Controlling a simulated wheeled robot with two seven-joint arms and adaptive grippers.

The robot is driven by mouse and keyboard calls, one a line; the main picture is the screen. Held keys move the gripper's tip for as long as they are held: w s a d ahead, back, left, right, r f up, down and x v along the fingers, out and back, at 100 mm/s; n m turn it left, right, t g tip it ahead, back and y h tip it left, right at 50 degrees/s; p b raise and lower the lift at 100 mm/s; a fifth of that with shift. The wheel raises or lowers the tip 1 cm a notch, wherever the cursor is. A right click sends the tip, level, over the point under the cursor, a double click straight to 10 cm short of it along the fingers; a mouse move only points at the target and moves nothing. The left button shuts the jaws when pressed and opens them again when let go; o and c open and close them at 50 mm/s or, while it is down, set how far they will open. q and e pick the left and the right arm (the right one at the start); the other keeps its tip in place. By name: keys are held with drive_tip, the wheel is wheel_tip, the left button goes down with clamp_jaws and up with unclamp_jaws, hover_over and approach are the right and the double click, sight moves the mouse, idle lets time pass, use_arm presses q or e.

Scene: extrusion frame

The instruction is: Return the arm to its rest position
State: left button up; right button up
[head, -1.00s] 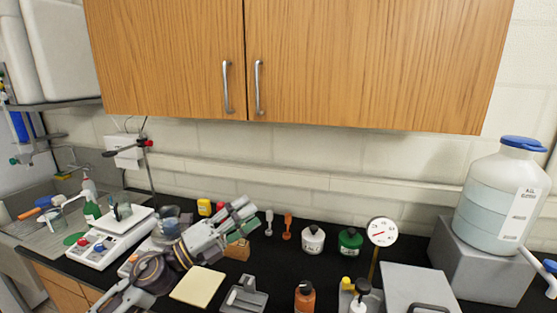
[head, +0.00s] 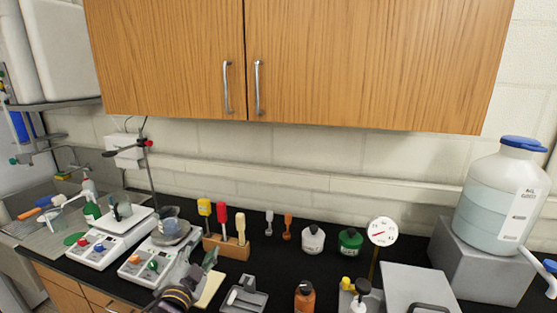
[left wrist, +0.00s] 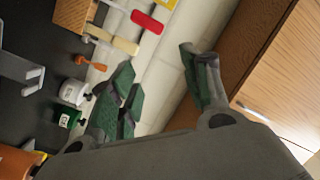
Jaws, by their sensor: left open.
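My left arm comes in low at the bottom of the head view. My left gripper (head: 205,262) is there, in front of the wooden block (head: 228,247) and partly over a cream pad (head: 212,289). In the left wrist view, the two green-padded fingers of this gripper (left wrist: 160,88) stand wide apart with nothing between them. Bottles and coloured handles show beyond the fingers, apart from them. My right gripper is not in view.
The block holds handles in yellow, red and cream. Left of it stand two stirrer plates (head: 152,262) with glassware. A grey tray (head: 246,301), several bottles, a dial gauge (head: 382,231) and a large carboy (head: 500,205) stand rightward. A wooden cabinet (head: 350,65) hangs above.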

use_arm(q)
drive_tip(key=s+a+f+n+g, duration=0.1)
drive_tip(key=s+f+n+g, duration=0.7)
drive_tip(key=s+f+g, duration=1.2)
drive_tip(key=s+f+t+y+b, duration=0.1)
drive_tip(key=s+f+t+b, duration=0.2)
drive_tip(key=f, duration=1.8)
drive_tip(key=s+f+t+b, duration=0.15)
drive_tip(key=s+f, duration=0.35)
drive_tip(key=f, duration=1.7)
drive_tip(key=s+a+f+b, duration=0.2)
drive_tip(key=s+a+f, duration=0.1)
drive_tip(key=s+f, duration=0.7)
drive_tip(key=s+a+f+m+g+b, duration=0.1)
drive_tip(key=s+a+f+b, duration=0.2)
drive_tip(key=s+f, duration=0.8)
wheel_tip(320, 180, down, 3)
drive_tip(key=shift+r, duration=0.1)
